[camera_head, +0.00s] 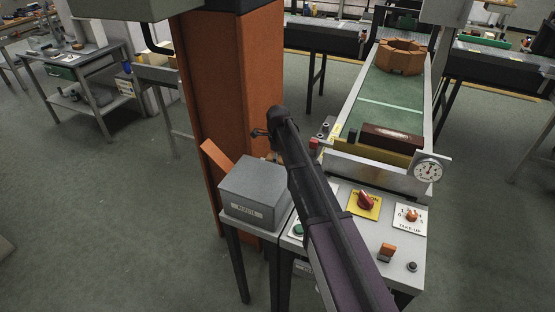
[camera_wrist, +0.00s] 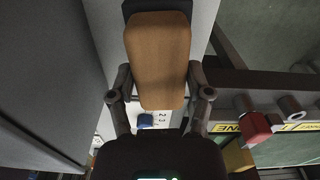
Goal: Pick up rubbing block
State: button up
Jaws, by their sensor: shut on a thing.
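A tan-brown, rounded block (camera_wrist: 158,55), which looks like the rubbing block, is between the two fingers of my gripper (camera_wrist: 159,93) in the wrist view. The fingers are shut on its sides, and its far end lies against a dark piece. In the head view my gripper (camera_head: 262,134) is beside the rust-coloured column, above and behind the grey box. The held block is mostly hidden there by my arm.
The grey box (camera_head: 254,188) stands on a small stand left of the control panel (camera_head: 335,197). The rust column (camera_head: 237,95) is close behind. A red button (camera_wrist: 254,127) is right of the fingers. A brown labelled bar (camera_head: 392,137) lies on the green-topped conveyor (camera_head: 395,90).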

aim_at(279, 158)
jog(key=shift+r+p, duration=3.45)
jog(key=shift+r, duration=0.4)
jog(key=o, duration=0.7)
jog(key=c, duration=0.4)
notch_tip(279, 158, up, 13)
jog(key=p, duration=1.3)
jog(key=shift+d, duration=0.15)
